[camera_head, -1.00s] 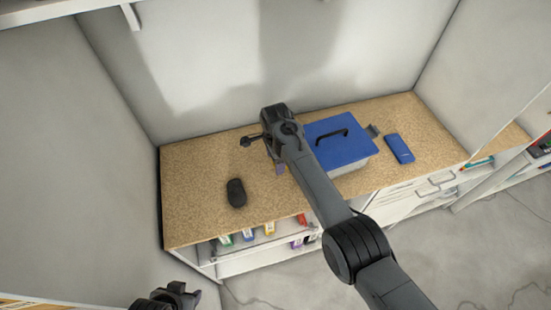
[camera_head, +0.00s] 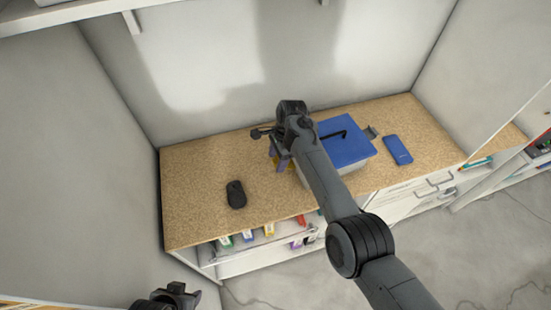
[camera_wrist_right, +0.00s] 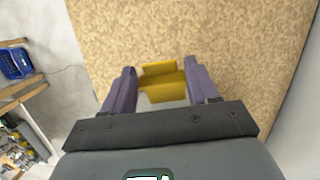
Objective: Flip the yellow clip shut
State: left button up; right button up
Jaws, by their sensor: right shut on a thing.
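The yellow clip (camera_wrist_right: 162,82) shows in the right wrist view as two yellow plates with a crease between them, above a pale grey patch. My right gripper (camera_wrist_right: 163,88) has its purple fingers on either side of the clip and is shut on it. My arm hides part of the box. My left gripper (camera_head: 178,294) is at the bottom edge, far from the box; its jaws are unclear.
A black mouse-like object (camera_head: 236,194) lies on the speckled worktop (camera_head: 195,170) to the left. A blue flat case (camera_head: 398,150) lies right of the box. Coloured items sit on the shelf (camera_head: 230,255) below. The left part of the worktop is mostly clear.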

aim_at(276, 163)
jog(key=shift+w+d+r+g+y+b, duration=0.2)
jog(key=shift+d+y+b, duration=0.15)
jog(key=shift+y, duration=0.2)
jog(key=shift+w+d+r+g+y+b, duration=0.1)
jog(key=shift+d+r+y+b, duration=0.2)
jog(key=shift+y, duration=0.25)
jog(key=shift+w+d+r+g+y+b, duration=0.1)
jog(key=shift+d+g+y+b, duration=0.25)
jog(key=shift+y+b, duration=0.55)
jog(key=shift+d+r+b, duration=0.25)
jog(key=shift+r+b, duration=0.05)
jog(key=shift+b, duration=0.35)
jog(key=shift+y, duration=0.3)
